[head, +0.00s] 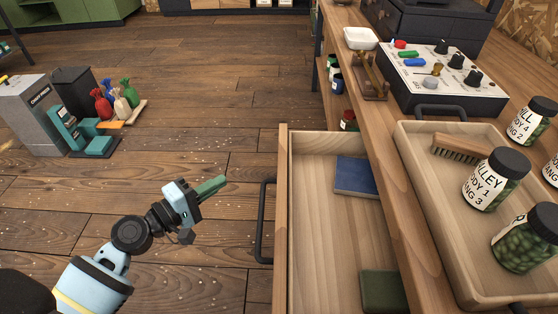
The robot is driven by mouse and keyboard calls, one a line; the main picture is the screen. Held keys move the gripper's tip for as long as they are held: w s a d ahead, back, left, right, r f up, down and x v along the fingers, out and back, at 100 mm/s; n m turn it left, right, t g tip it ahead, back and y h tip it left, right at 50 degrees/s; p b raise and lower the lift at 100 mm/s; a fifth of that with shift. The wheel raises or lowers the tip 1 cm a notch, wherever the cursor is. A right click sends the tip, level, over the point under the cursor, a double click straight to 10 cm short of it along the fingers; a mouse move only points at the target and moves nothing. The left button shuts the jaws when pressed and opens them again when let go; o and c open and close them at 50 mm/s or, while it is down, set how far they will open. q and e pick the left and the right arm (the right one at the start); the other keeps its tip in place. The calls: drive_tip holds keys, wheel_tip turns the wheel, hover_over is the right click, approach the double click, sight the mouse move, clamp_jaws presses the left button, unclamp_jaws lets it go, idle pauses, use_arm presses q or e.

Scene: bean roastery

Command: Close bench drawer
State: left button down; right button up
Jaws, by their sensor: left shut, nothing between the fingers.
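The bench drawer (308,233) is pulled out to the left from under the wooden bench (393,207). Its black bar handle (261,221) is on the drawer front, facing left. Inside lie a blue book-like item (355,176) and a dark green item (383,292). My left gripper (217,186) is shut and empty, left of the handle and apart from it, above the floor. Its green fingers point right toward the drawer. My right gripper is not in the picture.
On the bench stand a wooden tray (413,153) with a brush (462,149) and jars (494,180), a control panel (440,77) and a small white dish (360,38). Bags (122,106) and grey boxes stand at the left.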

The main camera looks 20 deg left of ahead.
use_arm(q)
drive_tip(key=s+d+p+x, duration=0.1)
drive_tip(key=d+x, duration=0.1)
drive_tip(key=x, duration=1.1)
drive_tip(key=shift+r+p, duration=0.3)
drive_tip(key=shift+r, duration=0.35)
drive_tip(key=shift+w+d, duration=0.1)
drive_tip(key=shift+d, duration=0.05)
